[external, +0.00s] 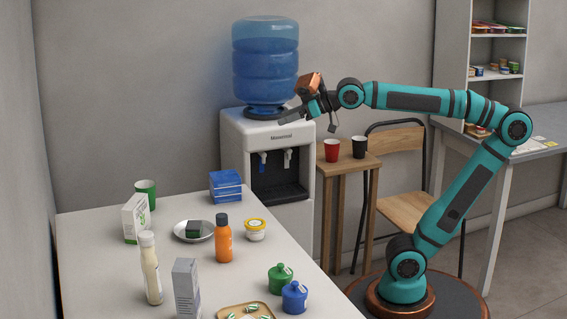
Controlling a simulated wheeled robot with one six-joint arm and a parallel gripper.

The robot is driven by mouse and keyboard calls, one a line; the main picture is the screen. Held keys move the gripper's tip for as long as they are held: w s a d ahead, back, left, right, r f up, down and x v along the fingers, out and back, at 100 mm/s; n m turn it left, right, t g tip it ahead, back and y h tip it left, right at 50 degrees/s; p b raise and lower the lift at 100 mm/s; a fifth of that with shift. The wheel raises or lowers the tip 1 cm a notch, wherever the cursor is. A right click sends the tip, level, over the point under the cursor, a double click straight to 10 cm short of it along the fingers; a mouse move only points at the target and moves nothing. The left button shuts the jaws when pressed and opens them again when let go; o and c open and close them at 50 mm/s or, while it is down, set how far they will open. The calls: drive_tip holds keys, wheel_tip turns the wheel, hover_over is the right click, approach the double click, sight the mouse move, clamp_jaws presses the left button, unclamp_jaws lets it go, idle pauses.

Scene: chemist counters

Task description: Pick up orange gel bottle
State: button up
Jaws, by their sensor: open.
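The orange gel bottle (224,243) has a dark cap and stands upright on the white table (104,268). A yellow-and-white tub stands close to its right and a metal plate lies behind it to the left. My gripper (306,122) is open and empty. It is raised in front of the water dispenser in the picture, above and to the right of the bottle and well apart from it.
A cream bottle (150,268) and a grey carton (186,288) stand in front of the orange bottle. A yellow-and-white tub (255,231), a metal plate (181,235), green (281,281) and blue (295,298) lidded pots are around it. The water dispenser (237,140) stands behind the table.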

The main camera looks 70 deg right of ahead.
drive_tip(key=w+a+n+g, duration=0.2)
drive_tip(key=w+a+g, duration=0.1)
drive_tip(key=a, duration=0.6)
drive_tip(key=n+g+h, duration=0.1)
drive_tip(key=n+g, duration=0.2)
drive_tip(key=g, duration=0.3)
hover_over(222, 232)
drive_tip(key=s+d, duration=0.4)
drive_tip(key=d, duration=0.2)
wheel_tip(222, 232, down, 4)
drive_tip(key=x, duration=1.1)
drive_tip(key=shift+w+a+f, duration=0.15)
drive_tip(key=shift+f, duration=0.1)
drive_tip(key=shift+s+x, duration=0.15)
drive_tip(key=shift+x, duration=1.2)
drive_tip(key=shift+s+x, duration=0.15)
drive_tip(key=shift+x, duration=1.15)
drive_tip(key=c, duration=1.1)
